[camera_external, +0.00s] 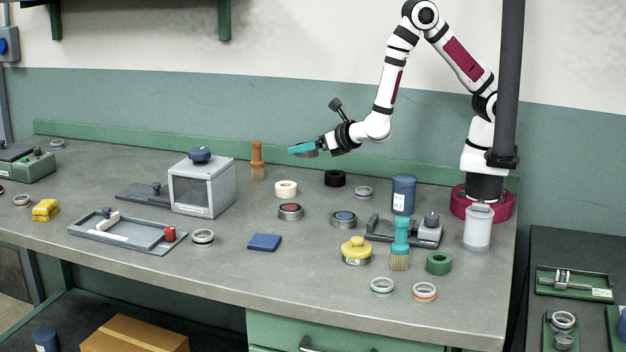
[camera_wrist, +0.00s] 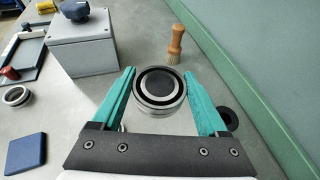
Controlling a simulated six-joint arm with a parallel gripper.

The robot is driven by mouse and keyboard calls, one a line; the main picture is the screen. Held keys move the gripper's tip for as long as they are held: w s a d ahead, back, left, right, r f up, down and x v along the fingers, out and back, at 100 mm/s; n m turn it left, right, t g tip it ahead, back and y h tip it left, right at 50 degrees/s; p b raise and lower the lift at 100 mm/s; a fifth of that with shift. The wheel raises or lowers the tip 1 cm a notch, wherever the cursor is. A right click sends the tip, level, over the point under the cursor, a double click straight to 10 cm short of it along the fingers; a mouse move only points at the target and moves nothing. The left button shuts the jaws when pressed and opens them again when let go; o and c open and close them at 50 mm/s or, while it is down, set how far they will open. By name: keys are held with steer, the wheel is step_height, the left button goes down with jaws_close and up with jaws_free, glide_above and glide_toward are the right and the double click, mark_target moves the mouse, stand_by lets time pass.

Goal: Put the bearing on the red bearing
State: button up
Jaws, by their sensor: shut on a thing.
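My gripper (camera_external: 303,148) has teal fingers and is shut on a round metal bearing with a dark centre (camera_wrist: 160,86), held well above the bench near the back wall. In the external view the held bearing is mostly hidden behind the fingers. A bearing with a reddish centre (camera_external: 290,211) lies flat on the bench, below and in front of my gripper. It is not clearly visible in the wrist view.
A bearing with a blue centre (camera_external: 343,218) lies to the right. A grey box (camera_external: 203,187) is to the left, a blue pad (camera_external: 264,242) in front.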

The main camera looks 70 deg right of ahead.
steer(key=shift+s+d+r+m+h, duration=0.15)
steer(key=shift+d+m+h, duration=0.15)
steer(key=shift+d, duration=0.65)
steer(key=shift+a+f, duration=0.1)
steer(key=shift+f, duration=0.15)
glide_above(290, 207)
step_height(290, 207, down, 6)
steer(key=shift+s+f, duration=0.1)
steer(key=shift+f, duration=0.05)
step_height(290, 207, down, 4)
steer(key=shift+a+f, duration=0.1)
steer(key=shift+f, duration=0.1)
